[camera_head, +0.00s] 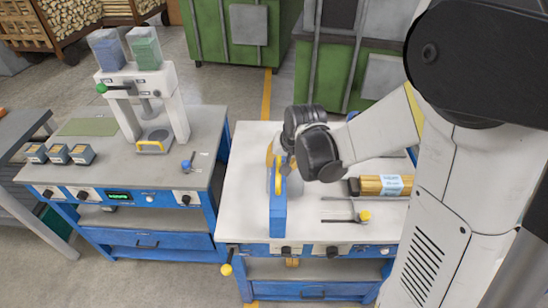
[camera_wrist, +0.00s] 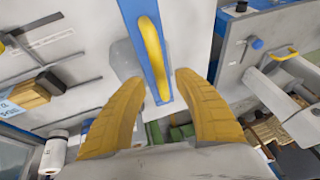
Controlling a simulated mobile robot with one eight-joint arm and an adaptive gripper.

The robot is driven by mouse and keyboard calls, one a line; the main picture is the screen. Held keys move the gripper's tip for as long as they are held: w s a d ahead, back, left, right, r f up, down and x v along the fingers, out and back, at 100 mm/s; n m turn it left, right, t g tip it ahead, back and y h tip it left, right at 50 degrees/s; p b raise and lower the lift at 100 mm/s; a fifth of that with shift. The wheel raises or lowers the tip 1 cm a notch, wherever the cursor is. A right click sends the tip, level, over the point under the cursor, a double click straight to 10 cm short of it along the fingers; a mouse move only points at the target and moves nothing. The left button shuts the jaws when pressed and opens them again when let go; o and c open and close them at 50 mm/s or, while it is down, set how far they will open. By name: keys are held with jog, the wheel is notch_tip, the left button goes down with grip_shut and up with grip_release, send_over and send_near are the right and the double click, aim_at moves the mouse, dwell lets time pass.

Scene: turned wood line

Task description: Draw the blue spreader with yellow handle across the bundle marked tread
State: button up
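The blue spreader (camera_head: 278,214) with its yellow handle (camera_head: 278,180) stands on the white-topped table, left of its middle. In the wrist view the blue bar (camera_wrist: 136,22) runs up from between the finger tips, with the yellow handle (camera_wrist: 152,45) along it. My gripper (camera_head: 279,165) is at the spreader's far end; its yellow fingers (camera_wrist: 158,77) are spread either side of the handle's near end, with gaps visible. A yellowish bundle (camera_head: 368,187) with a pale label lies to the right; it also shows in the wrist view (camera_wrist: 32,93). Its lettering is unreadable.
Left is a separate grey bench (camera_head: 110,165) with a white press (camera_head: 150,95) and small boxes. My arm covers the table's right side.

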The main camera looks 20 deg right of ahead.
jog(key=shift+x, duration=1.2)
jog(key=shift+r, duration=0.1)
grip_shut()
jog(key=s+d+b, duration=0.1)
jog(key=s+d, duration=0.4)
jog(key=d, duration=1)
jog(key=s+d+b, duration=0.1)
jog(key=s+d, duration=0.4)
jog(key=d, duration=1.1)
jog(key=s+d+b, duration=0.1)
jog(key=s+d, duration=0.4)
jog(key=d, duration=1)
jog(key=shift+s+d+b, duration=0.15)
jog(key=shift+d+b, duration=0.15)
jog(key=shift+d, duration=0.1)
